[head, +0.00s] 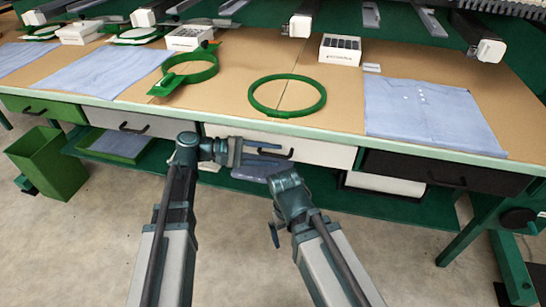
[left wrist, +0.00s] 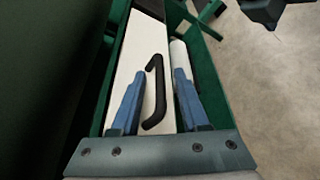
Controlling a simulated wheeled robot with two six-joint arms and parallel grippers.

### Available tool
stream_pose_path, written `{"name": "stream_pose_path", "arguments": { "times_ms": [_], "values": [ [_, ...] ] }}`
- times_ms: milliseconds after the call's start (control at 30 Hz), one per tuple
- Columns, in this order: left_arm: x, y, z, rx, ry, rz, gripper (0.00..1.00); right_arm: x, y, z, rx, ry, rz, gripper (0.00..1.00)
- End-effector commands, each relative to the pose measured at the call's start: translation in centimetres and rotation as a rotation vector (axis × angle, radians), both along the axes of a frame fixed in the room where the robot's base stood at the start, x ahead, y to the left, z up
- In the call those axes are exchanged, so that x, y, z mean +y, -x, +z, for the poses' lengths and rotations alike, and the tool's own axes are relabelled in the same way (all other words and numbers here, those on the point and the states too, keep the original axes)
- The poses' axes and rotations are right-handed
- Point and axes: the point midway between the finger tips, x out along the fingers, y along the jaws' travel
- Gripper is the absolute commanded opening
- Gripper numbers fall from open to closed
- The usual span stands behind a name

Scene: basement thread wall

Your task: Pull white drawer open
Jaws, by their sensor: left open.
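The middle white drawer (head: 330,152) is shut under the table top, with a black bar handle (head: 275,150) on its front. My left gripper (head: 280,151) is open in front of this drawer, its fingers at the handle. In the left wrist view, the black handle (left wrist: 155,95) lies between the two blue fingers of my left gripper (left wrist: 159,78), against the white drawer front (left wrist: 130,60). I cannot tell whether a finger touches it. My right gripper (head: 274,235) hangs low beside the left one; its jaws are not clear.
Another white drawer (head: 145,124) is at the left and a black drawer (head: 445,172) at the right. A green bin (head: 50,165) stands on the floor at the left. Green hoops (head: 288,113) and blue cloth (head: 425,112) lie on the table (head: 235,105). A green shelf runs below the drawers.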

Motion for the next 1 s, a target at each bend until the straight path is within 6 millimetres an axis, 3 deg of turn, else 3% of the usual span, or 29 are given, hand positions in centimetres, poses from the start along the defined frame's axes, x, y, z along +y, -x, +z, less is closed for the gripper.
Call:
{"name": "stream_pose_path", "arguments": {
  "times_ms": [433, 700, 1000],
  "values": [
    [-0.84, -0.08, -0.17, 0.000, -0.001, 0.001, 0.45, 0.01, 0.00, -0.17, 0.000, 0.000, 0.001, 1.00],
    [-0.82, -0.07, -0.17, 0.000, -0.001, 0.001, 0.00, 0.01, 0.00, -0.17, 0.000, 0.000, 0.001, 1.00],
    [-0.81, -0.07, -0.19, 0.000, -0.001, 0.001, 0.00, 0.01, 0.00, -0.17, 0.000, 0.000, 0.001, 1.00]
  ]
}}
